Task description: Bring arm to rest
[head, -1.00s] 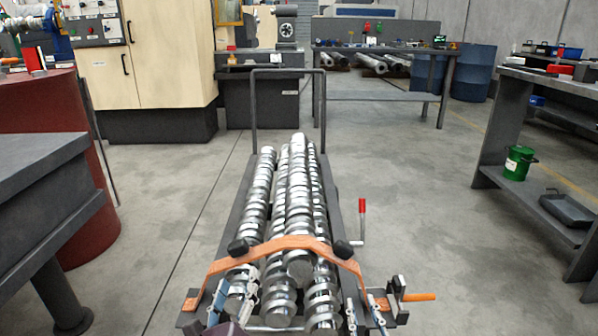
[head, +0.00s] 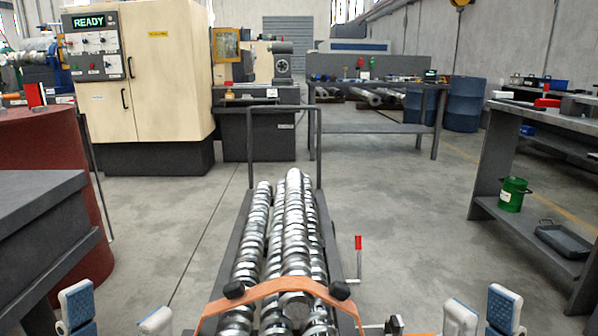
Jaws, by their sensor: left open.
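My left gripper (head: 116,316) is at the lower left edge of the head view, with its two white and blue fingertips apart and nothing between them. My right gripper (head: 482,318) is at the lower right, its fingertips also apart with a bare gap between them. Both hang to either side of a grey cart (head: 228,258), clear of it. The cart carries several shiny metal lobed shafts (head: 292,235) lying lengthwise. An orange strap bar (head: 285,287) with two black knobs crosses over their near ends. My arms behind the fingers are out of view.
A red-handled crank (head: 358,258) stands at the cart's right side. A dark table (head: 40,205) and a red barrel (head: 45,130) are at left. A grey bench (head: 500,150) with a green bucket (head: 513,193) is at right. Open floor lies on both sides of the cart.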

